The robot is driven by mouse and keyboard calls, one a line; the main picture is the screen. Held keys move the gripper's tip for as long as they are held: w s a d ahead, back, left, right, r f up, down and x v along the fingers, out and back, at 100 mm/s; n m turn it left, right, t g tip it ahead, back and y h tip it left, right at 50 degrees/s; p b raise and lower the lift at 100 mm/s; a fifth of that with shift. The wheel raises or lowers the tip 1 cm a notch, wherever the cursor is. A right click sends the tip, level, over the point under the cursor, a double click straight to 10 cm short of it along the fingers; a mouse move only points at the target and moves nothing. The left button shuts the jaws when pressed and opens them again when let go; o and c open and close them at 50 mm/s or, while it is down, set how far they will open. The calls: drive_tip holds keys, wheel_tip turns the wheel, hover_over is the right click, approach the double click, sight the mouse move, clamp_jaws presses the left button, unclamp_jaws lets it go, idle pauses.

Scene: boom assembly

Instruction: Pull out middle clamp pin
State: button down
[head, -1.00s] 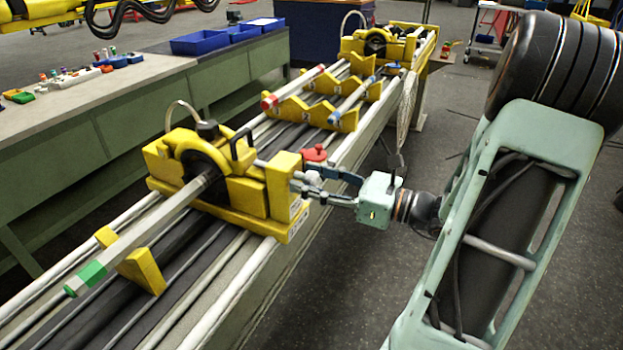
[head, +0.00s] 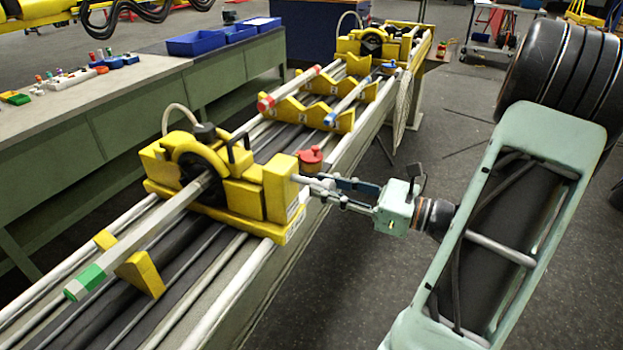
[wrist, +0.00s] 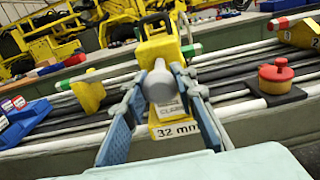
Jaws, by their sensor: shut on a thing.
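The yellow middle clamp (head: 240,185) sits on the long rail bench, around a pale square bar. It also shows in the wrist view (wrist: 160,50), above a "32 mm" label. A grey clamp pin (head: 305,180) shows between the clamp's right block and my gripper (head: 328,187). In the wrist view the pin's rounded grey end (wrist: 158,85) lies between the blue-grey fingers of my gripper (wrist: 161,82). The gripper is shut on the pin. Whether the pin's far tip is still inside the block cannot be told.
A red knob (head: 310,157) stands close behind my fingers. Yellow V-shaped supports (head: 312,113) and a second yellow clamp (head: 372,45) are farther along the bench. The bar's green-banded end (head: 88,278) is at left.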

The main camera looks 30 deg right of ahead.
drive_tip(key=shift+s+d+f, duration=0.1)
drive_tip(key=shift+s+d, duration=0.1)
drive_tip(key=c, duration=1.6)
unclamp_jaws()
drive_tip(key=shift+s+d, duration=0.15)
drive_tip(key=shift+s, duration=0.05)
drive_tip(key=shift+o, duration=0.3)
drive_tip(key=shift+w, duration=0.1)
drive_tip(key=v, duration=1.2)
